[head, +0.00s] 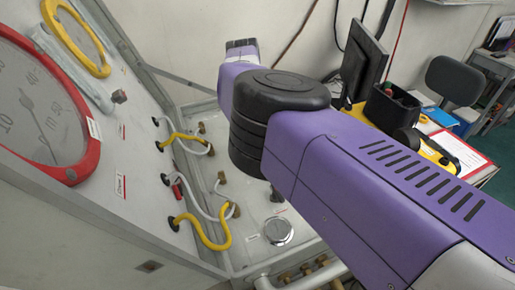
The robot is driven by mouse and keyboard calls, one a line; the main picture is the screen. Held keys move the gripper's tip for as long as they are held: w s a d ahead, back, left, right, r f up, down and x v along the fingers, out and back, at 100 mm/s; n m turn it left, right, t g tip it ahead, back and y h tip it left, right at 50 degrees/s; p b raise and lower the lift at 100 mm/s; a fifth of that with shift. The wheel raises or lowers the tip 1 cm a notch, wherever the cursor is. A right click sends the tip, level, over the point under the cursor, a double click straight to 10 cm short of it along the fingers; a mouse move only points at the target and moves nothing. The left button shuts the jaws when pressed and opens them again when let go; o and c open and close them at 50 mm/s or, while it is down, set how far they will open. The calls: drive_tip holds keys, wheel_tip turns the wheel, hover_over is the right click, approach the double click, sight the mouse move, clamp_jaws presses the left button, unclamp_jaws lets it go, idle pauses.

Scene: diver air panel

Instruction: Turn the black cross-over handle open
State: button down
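The diver air panel (140,165) fills the left of the head view, with gauges on its sloped face and hoses along its lower right side. I cannot pick out the black cross-over handle for sure; my arm covers part of the panel's right side. Small dark fittings sit where the hoses meet the panel, and a small red lever (177,190) is between them. My purple arm crosses from the lower right to the upper middle. My gripper is not visible.
A large red-rimmed gauge (88,158) and a yellow-rimmed gauge (102,69) are at the left. Yellow hoses (213,244) stick out from the panel. A desk with a monitor (362,62) stands behind my arm, with an office chair (455,80) at the right.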

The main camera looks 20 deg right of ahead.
idle(0.3)
drive_tip(key=c, duration=1.5)
unclamp_jaws()
drive_tip(key=shift+o, duration=0.2)
drive_tip(key=shift+r, duration=0.15)
